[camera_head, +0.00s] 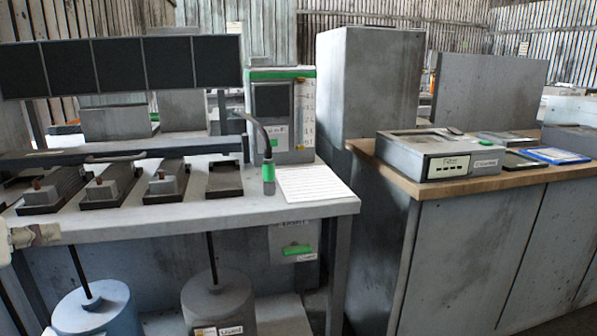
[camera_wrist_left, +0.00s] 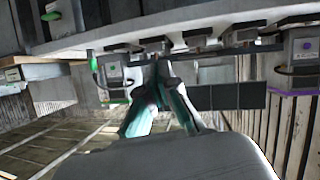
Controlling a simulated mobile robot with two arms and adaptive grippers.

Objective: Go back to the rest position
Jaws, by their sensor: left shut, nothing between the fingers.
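My left gripper (camera_wrist_left: 160,68) shows in the left wrist view, its two fingers meeting at the tips with nothing between them. In the head view only a small pale part at the left edge, by the front of the workbench, may belong to my left arm. The gripper touches no object that I can see. My right gripper is in neither view.
The grey workbench (camera_head: 180,213) holds several dark fixtures, a bent tube with a green base (camera_head: 268,178) and a white sheet (camera_head: 312,184). Two drums (camera_head: 218,300) stand below. A wooden-topped counter (camera_head: 480,184) with a grey box (camera_head: 440,155) stands right.

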